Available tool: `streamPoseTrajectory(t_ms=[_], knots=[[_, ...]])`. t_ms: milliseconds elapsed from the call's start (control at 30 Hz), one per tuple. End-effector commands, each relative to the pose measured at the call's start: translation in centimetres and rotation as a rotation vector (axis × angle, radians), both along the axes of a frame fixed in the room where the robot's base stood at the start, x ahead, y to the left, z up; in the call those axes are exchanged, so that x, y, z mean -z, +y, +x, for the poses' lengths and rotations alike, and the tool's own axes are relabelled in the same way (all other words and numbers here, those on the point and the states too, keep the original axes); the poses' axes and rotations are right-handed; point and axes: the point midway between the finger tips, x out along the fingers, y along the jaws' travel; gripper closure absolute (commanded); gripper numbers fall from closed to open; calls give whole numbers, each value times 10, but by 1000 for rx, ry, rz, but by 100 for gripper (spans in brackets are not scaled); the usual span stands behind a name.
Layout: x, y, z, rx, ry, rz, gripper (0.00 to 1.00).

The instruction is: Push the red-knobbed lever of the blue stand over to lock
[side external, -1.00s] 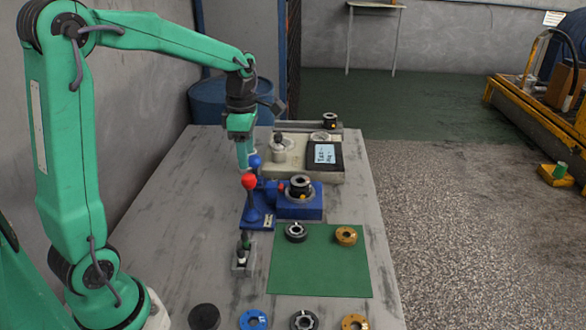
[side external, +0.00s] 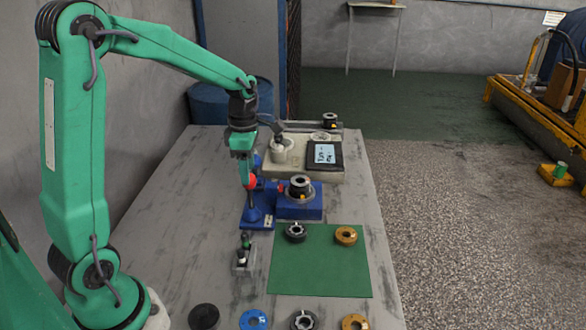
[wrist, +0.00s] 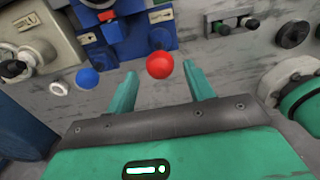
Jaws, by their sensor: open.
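The blue stand's base (side external: 258,222) is on the table, with its lever standing about upright. The lever's red knob (side external: 251,183) is level with the fingertips of my gripper (side external: 245,180), which partly cover it in the side view. In the wrist view the red knob (wrist: 160,65) appears between the two open fingers of my gripper (wrist: 160,78), with gaps on both sides. I cannot tell whether a finger touches it. A blue knob (wrist: 88,77) shows left of the fingers; in the side view it is mostly hidden behind my gripper.
A blue block (side external: 300,206) with a dark ring part (side external: 300,185) is right of the lever. A beige machine with a screen (side external: 324,154) is behind. A green mat (side external: 320,270) with two rings and a small fixture (side external: 244,260) are in front.

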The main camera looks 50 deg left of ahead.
Motion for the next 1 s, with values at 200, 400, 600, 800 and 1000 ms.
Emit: streamPoseTrajectory(t_ms=[200,400,600,800,1000], knots=[[19,0,0,0,1,0,47],[34,0,0,0,1,-1,47],[43,0,0,0,0,0,47],[45,0,0,0,-1,0,47],[45,0,0,0,-1,0,47]])
